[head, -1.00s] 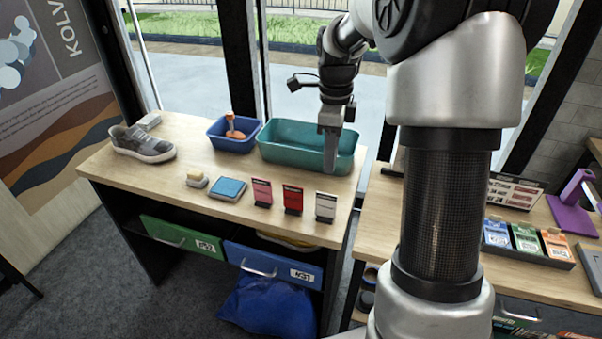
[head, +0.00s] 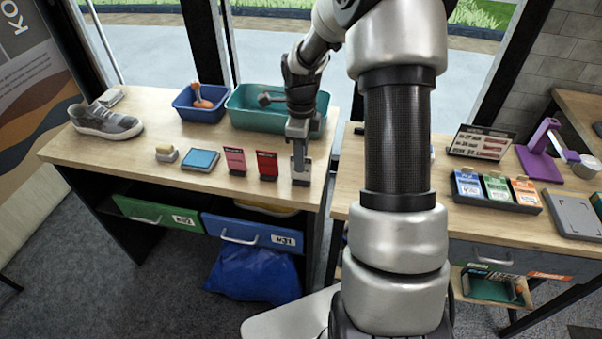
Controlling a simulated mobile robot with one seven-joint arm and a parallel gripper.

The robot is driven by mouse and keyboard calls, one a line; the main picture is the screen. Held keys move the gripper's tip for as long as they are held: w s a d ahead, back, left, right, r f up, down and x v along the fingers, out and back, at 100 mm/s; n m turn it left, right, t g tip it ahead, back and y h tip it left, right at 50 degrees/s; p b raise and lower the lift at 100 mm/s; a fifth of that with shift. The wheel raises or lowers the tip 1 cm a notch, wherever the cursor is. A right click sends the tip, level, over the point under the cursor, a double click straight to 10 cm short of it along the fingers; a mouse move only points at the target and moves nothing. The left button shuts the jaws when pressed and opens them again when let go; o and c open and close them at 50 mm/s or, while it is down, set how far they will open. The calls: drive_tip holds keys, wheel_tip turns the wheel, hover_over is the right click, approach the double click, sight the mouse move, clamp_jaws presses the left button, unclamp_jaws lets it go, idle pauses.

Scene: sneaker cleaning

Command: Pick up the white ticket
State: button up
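My gripper (head: 300,165) points down at the front edge of the left table, just right of the red ticket. It covers the spot where the white ticket stands, so the ticket's face is almost wholly hidden. A small dark foot at the gripper's lower end may be the ticket's stand. Whether the fingers are open or closed around the ticket cannot be made out. The red ticket (head: 267,164) and the pink ticket (head: 235,160) stand upright in dark holders to the left.
Behind my gripper are a teal bin (head: 245,115) and a blue bin (head: 190,114) holding an orange-and-white item. A blue pad (head: 201,159), a small brush (head: 166,154) and a grey sneaker (head: 106,123) lie left. The right table (head: 470,225) holds a card tray (head: 497,190) and purple stand (head: 541,155).

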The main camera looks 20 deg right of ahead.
sight(301, 179)
wheel_tip(301, 179, down, 4)
drive_tip(key=shift+f, duration=0.2)
clamp_jaws()
drive_tip(key=shift+r, duration=0.15)
